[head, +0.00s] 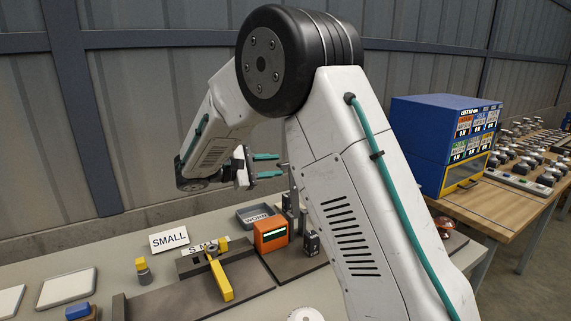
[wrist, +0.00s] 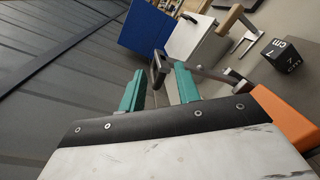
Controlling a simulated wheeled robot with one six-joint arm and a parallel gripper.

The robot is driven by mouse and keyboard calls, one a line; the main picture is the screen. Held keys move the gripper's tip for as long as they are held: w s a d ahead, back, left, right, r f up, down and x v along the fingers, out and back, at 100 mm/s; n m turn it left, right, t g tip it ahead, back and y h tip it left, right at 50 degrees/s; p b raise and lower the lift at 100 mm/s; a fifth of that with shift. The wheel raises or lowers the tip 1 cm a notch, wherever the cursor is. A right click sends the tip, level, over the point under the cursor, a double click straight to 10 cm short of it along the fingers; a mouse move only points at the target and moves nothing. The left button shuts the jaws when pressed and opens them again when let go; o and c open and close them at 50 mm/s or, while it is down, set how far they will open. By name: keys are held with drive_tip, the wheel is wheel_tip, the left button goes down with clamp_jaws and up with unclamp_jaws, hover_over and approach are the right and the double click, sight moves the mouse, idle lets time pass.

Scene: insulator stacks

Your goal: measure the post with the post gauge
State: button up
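My gripper (head: 265,165) has two teal fingers, apart and with nothing between them in the head view. It hangs in the air above the bench, above the orange box with a display (head: 270,235). In the wrist view the fingers (wrist: 159,74) are also apart. A dark loop-shaped piece (wrist: 158,72) shows between and beyond them, beside a grey bar running toward an orange surface (wrist: 285,115). Upright grey metal pieces (head: 290,205) stand beside the orange box, partly behind my arm. I cannot tell for sure which piece is the post or the post gauge.
A yellow handle (head: 219,274) lies on a dark block near a SMALL card (head: 168,239). A grey tray (head: 257,215) is behind. A blue cabinet (head: 440,125) and several insulators stand on the wooden table at right. A black cube (wrist: 281,53) shows in the wrist view.

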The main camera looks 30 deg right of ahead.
sight(285, 162)
drive_tip(key=shift+n+t+h, duration=0.4)
drive_tip(key=shift+t+h, duration=0.1)
drive_tip(key=shift+h, duration=0.1)
drive_tip(key=w+d, duration=0.1)
drive_tip(key=d, duration=0.1)
drive_tip(key=w+d+f, duration=0.1)
drive_tip(key=d, duration=0.1)
drive_tip(key=w+d, duration=0.1)
drive_tip(key=d, duration=0.1)
drive_tip(key=shift+d+f, duration=0.2)
drive_tip(key=shift+f, duration=0.05)
drive_tip(key=shift+c, duration=0.3)
clamp_jaws()
